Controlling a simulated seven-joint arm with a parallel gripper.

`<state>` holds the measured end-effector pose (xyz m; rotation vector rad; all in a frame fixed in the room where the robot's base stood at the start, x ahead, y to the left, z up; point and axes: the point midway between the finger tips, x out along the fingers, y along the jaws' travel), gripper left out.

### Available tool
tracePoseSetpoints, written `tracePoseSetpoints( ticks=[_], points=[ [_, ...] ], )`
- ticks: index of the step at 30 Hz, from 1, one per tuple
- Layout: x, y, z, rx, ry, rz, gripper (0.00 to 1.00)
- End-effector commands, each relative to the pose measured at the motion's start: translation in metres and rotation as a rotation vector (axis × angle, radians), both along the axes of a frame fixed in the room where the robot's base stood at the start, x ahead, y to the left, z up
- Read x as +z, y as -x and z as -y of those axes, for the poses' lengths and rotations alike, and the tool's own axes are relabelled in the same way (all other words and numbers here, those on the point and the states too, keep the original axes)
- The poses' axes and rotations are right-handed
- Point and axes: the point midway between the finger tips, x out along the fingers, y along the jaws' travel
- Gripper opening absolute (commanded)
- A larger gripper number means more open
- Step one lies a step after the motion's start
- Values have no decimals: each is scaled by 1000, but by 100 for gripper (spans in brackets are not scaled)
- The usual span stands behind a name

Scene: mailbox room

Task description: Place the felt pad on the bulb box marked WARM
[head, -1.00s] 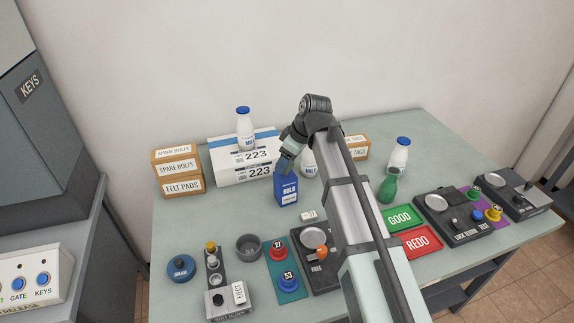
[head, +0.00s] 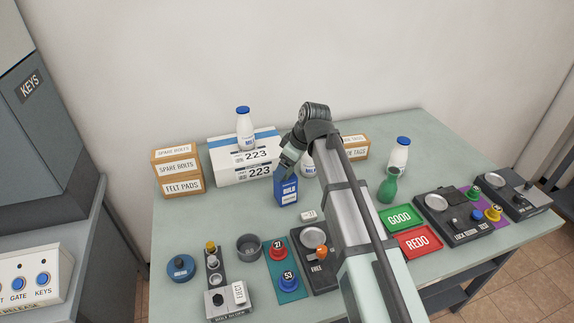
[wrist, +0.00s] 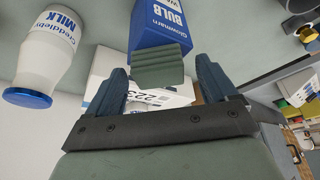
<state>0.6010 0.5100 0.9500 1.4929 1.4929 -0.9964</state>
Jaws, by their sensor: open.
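The blue bulb box (head: 287,190) stands upright on the table; in the wrist view (wrist: 162,24) it shows the words Glowmarn BULB and a cut-off word starting with W. A grey-green ribbed pad (wrist: 157,70) lies against the box's top end in the wrist view, with a gap to each finger. I cannot make the pad out in the head view. My gripper (wrist: 160,64) is open, its fingers on either side of the pad. In the head view my gripper (head: 286,166) is just above the box top.
A milk bottle (wrist: 48,55) stands close beside the box. Behind are white 223 cartons (head: 225,172) with another bottle (head: 245,130) on top, and felt-pads and bolts boxes (head: 180,186).

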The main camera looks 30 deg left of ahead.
Motion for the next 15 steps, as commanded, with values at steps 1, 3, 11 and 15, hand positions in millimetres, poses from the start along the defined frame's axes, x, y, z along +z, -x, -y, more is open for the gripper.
tracePoseSetpoints(
  ticks=[1,3,11,15],
  points=[
    [0,0,0,0,0,0,86],
    [3,0,0,0,0,0,86],
    [31,-1,12,-2,-2,1,86],
    [54,0,22,-1,-2,2,86]
  ],
)
